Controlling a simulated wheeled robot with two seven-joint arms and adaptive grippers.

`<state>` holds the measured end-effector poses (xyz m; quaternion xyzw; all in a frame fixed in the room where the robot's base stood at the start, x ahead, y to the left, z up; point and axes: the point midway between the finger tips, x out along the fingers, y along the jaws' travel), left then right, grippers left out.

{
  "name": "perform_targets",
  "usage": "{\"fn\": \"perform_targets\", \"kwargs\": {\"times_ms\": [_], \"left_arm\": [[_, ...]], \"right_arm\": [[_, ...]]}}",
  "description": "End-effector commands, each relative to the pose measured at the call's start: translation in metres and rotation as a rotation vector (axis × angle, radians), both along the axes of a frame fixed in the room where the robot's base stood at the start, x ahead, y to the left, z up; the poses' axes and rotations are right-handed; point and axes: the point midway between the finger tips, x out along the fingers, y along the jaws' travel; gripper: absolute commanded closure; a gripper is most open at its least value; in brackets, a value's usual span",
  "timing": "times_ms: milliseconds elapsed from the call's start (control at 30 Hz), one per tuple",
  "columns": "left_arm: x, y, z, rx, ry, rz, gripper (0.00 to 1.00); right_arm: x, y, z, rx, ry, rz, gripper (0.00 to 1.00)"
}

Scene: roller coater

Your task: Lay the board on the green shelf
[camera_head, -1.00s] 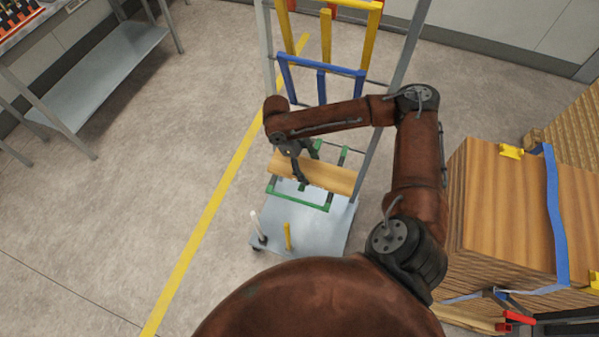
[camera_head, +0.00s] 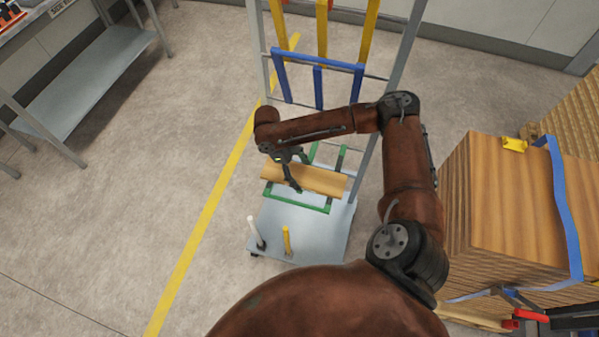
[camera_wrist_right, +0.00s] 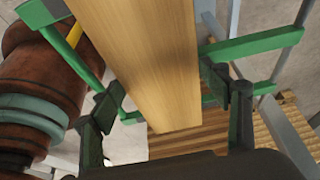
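The board (camera_head: 322,181), a light wooden plank, lies across the green shelf (camera_head: 300,203) low on the grey rack. In the right wrist view the board (camera_wrist_right: 150,60) runs down the middle, over the green bars (camera_wrist_right: 255,45) of the shelf. My right gripper (camera_head: 292,172) is at the board's left part, with its fingers on either side of it. In the wrist view the fingers of my right gripper (camera_wrist_right: 162,90) stand apart, with narrow gaps to the board's edges. The board's far underside is hidden. My left gripper is out of view.
Blue shelf arms (camera_head: 318,66) and yellow arms (camera_head: 322,30) sit higher on the rack. White (camera_head: 254,230) and yellow (camera_head: 287,240) posts stand at the base plate's front. A strapped wood stack (camera_head: 500,205) is at right. A metal table (camera_head: 95,75) is at upper left; floor between is clear.

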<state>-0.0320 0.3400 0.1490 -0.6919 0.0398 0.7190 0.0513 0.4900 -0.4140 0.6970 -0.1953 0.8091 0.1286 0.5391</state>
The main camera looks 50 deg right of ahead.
Motion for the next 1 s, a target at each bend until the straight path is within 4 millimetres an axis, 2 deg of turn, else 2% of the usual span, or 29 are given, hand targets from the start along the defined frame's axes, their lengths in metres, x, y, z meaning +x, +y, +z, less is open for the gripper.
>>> {"fn": "perform_targets", "kwargs": {"times_ms": [200, 567, 667, 1000], "left_arm": [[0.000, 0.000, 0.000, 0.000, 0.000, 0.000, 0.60], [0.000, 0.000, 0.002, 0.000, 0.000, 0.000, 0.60], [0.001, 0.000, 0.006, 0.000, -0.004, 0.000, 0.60], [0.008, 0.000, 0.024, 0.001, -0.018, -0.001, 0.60]], "right_arm": [[0.000, 0.000, 0.000, 0.000, 0.000, 0.000, 0.14], [0.002, 0.001, 0.005, 0.000, -0.001, 0.000, 0.14], [0.006, 0.003, 0.017, 0.001, -0.004, 0.000, 0.14], [0.030, 0.015, 0.082, 0.001, -0.005, 0.000, 0.14]]}}
